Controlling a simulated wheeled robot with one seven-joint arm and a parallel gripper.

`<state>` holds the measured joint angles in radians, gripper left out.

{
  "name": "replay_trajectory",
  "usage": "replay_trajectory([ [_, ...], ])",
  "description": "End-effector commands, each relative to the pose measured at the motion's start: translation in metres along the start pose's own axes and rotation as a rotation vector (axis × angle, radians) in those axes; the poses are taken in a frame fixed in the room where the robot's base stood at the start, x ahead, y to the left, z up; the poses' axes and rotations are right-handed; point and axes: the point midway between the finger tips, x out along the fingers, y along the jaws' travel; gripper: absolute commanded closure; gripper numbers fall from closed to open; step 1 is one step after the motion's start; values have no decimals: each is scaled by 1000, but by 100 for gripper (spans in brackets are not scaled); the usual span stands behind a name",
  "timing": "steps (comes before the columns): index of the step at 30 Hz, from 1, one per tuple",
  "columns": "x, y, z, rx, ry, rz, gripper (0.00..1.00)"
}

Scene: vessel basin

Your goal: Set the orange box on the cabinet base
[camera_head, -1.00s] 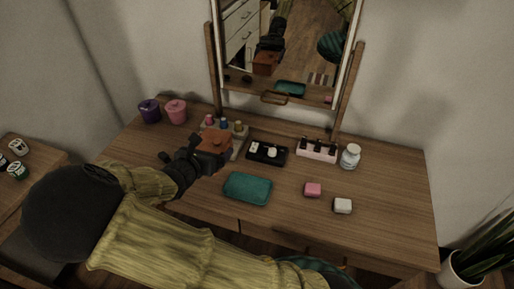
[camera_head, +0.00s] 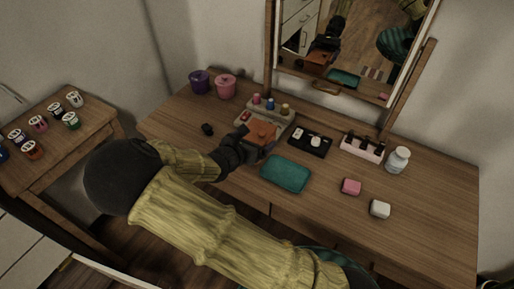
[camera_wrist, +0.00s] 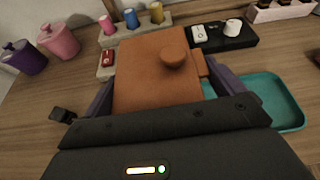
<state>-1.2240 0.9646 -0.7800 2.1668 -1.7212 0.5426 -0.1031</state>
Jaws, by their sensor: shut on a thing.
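The orange box (camera_head: 262,134) has a round knob on its lid and is held in my gripper (camera_head: 250,148) above the dressing table. In the wrist view the orange box (camera_wrist: 160,85) sits between my two fingers (camera_wrist: 158,95), which are shut on its sides. It is close to a grey stepped stand with several coloured bottles and partly covers it in view. Whether the box touches the table or the stand, I cannot tell. I see nothing that is clearly a cabinet base on the table.
A teal tray (camera_head: 286,187) lies right of the box. The grey stand (camera_head: 285,117), a black tray (camera_head: 325,147), a pink holder (camera_head: 361,151) and a white jar (camera_head: 397,160) line the back below the mirror. Purple (camera_head: 199,82) and pink pots (camera_head: 225,87) stand back left. A side table (camera_head: 70,150) holds several small jars.

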Motion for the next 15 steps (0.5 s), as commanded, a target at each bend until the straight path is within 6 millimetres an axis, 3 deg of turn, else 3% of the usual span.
replay_trajectory([
  [8, 0, 0, -1, 0, 0, 0, 39],
  [15, 12, 1, -30, -2, 0, -1, 39],
])
